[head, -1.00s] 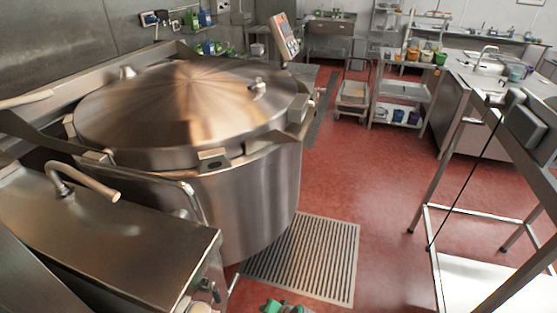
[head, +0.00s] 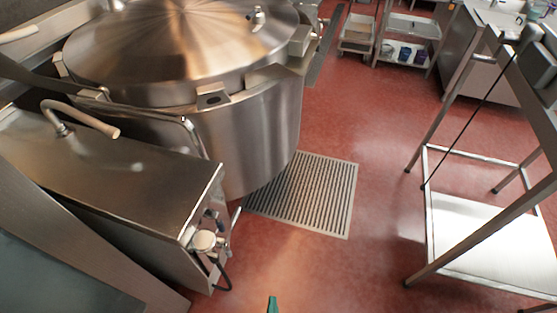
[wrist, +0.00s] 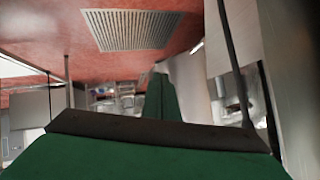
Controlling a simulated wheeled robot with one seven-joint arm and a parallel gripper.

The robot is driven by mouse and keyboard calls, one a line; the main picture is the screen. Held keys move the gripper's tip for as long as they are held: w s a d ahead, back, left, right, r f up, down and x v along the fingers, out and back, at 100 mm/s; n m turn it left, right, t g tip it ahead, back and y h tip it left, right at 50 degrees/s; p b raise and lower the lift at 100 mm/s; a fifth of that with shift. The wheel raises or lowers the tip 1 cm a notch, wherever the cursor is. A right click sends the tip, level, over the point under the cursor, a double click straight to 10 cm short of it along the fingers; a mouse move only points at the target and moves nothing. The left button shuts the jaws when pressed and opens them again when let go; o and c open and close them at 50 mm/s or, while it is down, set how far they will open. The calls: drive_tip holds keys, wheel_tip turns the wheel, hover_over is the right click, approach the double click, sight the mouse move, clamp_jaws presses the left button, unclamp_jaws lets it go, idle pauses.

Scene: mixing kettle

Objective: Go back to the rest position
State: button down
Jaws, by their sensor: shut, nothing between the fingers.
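My gripper shows as a narrow green tip (head: 272,304) at the bottom edge of the head view, over the red floor. In the wrist view its green fingers (wrist: 160,97) lie together, shut with nothing between them. The large steel kettle (head: 245,125) stands at the left with its round lid (head: 180,45) down. My gripper is in front of it and apart from it.
A steel cabinet (head: 120,165) with a tap stands at the left. A floor grate (head: 305,195) lies beside the kettle and also shows in the wrist view (wrist: 130,30). A steel frame table (head: 475,225) stands at the right. The red floor between is open.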

drive_tip(key=s+d+r+n+t, duration=0.1)
drive_tip(key=s+r, duration=0.4)
drive_tip(key=r, duration=0.6)
drive_tip(key=s+r+n+t, duration=0.2)
drive_tip(key=s+r+t, duration=0.1)
drive_tip(key=r, duration=0.8)
drive_tip(key=shift+s+d+r, duration=0.25)
drive_tip(key=shift+s+d, duration=0.15)
drive_tip(key=shift+s, duration=0.45)
